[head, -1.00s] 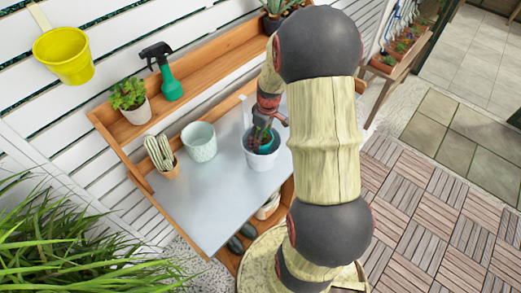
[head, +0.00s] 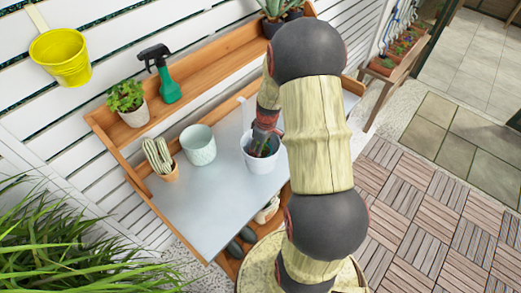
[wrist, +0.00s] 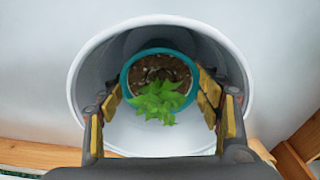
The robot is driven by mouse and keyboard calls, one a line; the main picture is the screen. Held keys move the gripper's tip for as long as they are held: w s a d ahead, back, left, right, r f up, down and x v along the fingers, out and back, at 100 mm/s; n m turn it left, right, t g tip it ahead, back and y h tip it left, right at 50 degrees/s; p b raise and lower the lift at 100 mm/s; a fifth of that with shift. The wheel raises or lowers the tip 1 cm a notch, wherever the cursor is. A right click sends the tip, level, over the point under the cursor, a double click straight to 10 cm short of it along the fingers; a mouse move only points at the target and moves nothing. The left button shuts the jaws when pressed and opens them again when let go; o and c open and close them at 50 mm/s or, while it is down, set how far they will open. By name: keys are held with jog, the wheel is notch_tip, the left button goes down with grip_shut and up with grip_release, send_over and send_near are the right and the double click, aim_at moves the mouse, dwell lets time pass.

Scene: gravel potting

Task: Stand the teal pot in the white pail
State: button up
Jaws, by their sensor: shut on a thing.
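The white pail (head: 262,163) stands upright on the grey bench top, and its wide mouth (wrist: 88,75) fills much of the wrist view. The teal pot (wrist: 126,76) is inside the pail, with dark soil and a bright green leafy plant (wrist: 160,102). Its rim is ringed by the pail's inner wall. My gripper (wrist: 160,90) reaches down into the pail, with one finger on each side of the pot, shut on it. In the head view my gripper (head: 264,143) is at the pail's mouth. The pot's base is hidden, so I cannot tell whether it touches the pail's floor.
A pale green textured pot (head: 198,146) stands left of the pail, and a potted cactus (head: 160,158) is farther left. A leafy plant (head: 127,100) and a spray bottle (head: 163,75) stand on the shelf behind. The front left of the bench top (head: 205,215) is clear.

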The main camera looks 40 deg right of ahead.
jog(key=o, duration=1.1)
jog(key=shift+r+p, duration=0.45)
jog(key=shift+r, duration=0.05)
notch_tip(320, 180, up, 11)
jog(key=s+p, duration=0.1)
jog(key=s+a+r+t, duration=0.1)
jog(key=a+r+t, duration=0.1)
jog(key=a+r, duration=1.15)
jog(key=s+a+r+m, duration=0.1)
jog(key=s+a+r, duration=0.1)
jog(key=s+a, duration=0.2)
jog(key=s+a+r+m+t, duration=0.1)
jog(key=s+a+r, duration=0.2)
jog(key=s+a, duration=0.1)
jog(key=s+a+r+t, duration=0.1)
jog(key=s+a+r, duration=0.2)
jog(key=s+a, duration=0.1)
jog(key=shift+s+a+r+m, duration=0.15)
jog(key=shift+a+m, duration=0.05)
jog(key=shift+a, duration=0.15)
jog(key=shift+s+a+r+m, duration=0.1)
jog(key=shift+a+m, duration=0.1)
jog(key=shift+a, duration=0.15)
